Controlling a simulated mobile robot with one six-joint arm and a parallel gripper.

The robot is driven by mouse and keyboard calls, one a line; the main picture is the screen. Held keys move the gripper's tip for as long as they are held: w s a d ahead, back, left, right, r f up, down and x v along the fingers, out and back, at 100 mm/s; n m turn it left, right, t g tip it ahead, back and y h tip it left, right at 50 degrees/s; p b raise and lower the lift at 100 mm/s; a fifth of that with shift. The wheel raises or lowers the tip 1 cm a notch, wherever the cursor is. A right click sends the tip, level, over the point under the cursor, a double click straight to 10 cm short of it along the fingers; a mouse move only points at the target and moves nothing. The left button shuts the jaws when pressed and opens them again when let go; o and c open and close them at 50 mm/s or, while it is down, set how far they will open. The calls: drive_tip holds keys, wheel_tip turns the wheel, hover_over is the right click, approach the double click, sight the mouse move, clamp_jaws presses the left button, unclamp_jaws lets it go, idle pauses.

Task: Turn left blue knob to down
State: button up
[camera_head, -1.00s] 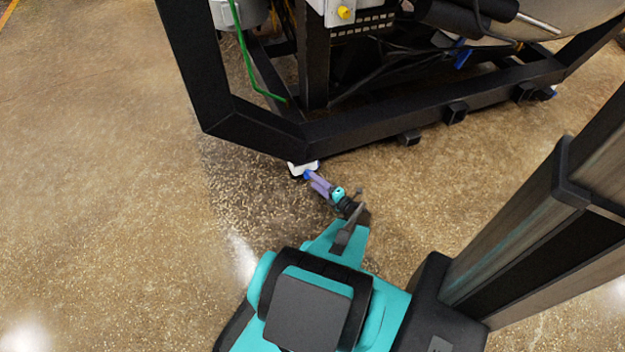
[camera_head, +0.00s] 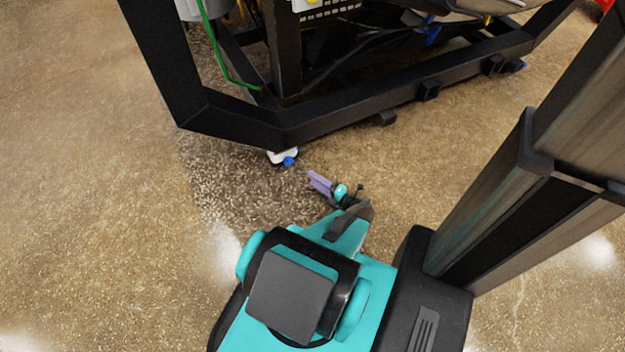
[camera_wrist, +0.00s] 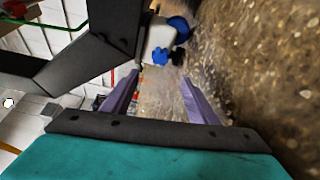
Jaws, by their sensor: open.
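A blue knob (camera_head: 289,161) sits on a small white foot or caster (camera_head: 277,156) under the near corner of the furnace's black frame. In the wrist view a blue knob (camera_wrist: 161,56) shows on the white part ahead, with a larger blue round piece (camera_wrist: 180,28) beyond it. My gripper (camera_head: 309,176) is open, with its purple fingers apart and a short gap short of the knob. In the wrist view my gripper (camera_wrist: 158,84) has nothing between its fingers. Which way the knob is turned is too small to tell.
The furnace's black frame (camera_head: 330,122) runs low above the floor, right over the foot. Another blue piece (camera_head: 521,66) shows at its far right end. A green hose (camera_head: 211,42) hangs inside the frame. The speckled floor (camera_head: 90,200) is clear at the left.

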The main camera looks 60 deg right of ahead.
drive_tip(key=shift+d, duration=0.15)
drive_tip(key=s+d+r+m+g+h, duration=0.1)
drive_tip(key=d+m+h, duration=0.1)
drive_tip(key=d, duration=0.2)
drive_tip(key=s+d+m+g+h+b, duration=0.1)
drive_tip(key=d+m+g+h, duration=0.1)
drive_tip(key=d, duration=0.3)
drive_tip(key=s+d+r+m+g+h, duration=0.1)
drive_tip(key=d+h, duration=0.1)
drive_tip(key=d, duration=0.3)
drive_tip(key=shift+d+r+m+g+b, duration=0.25)
drive_tip(key=shift+r+m+g+b, duration=0.05)
drive_tip(key=shift+r+m+b, duration=0.1)
drive_tip(key=s+d+r+m+g+b, duration=0.2)
drive_tip(key=s+d+m+g+b, duration=0.2)
drive_tip(key=s+d+m+g, duration=0.8)
drive_tip(key=w+a+r+m+t+y+b, duration=0.2)
drive_tip(key=w+a+r+m+t+y, duration=0.1)
drive_tip(key=w+a, duration=0.7)
drive_tip(key=w+a+r+m+t+y+b, duration=0.1)
drive_tip(key=w+a+r+m+t+y, duration=0.2)
drive_tip(key=w+a+y, duration=0.4)
drive_tip(key=w+a+r+m, duration=0.1)
drive_tip(key=w+a+r, duration=0.1)
drive_tip(key=w+a, duration=0.2)
drive_tip(key=shift+w+r+y+b, duration=0.2)
drive_tip(key=shift+w+y+b, duration=0.2)
drive_tip(key=shift+w, duration=0.3)
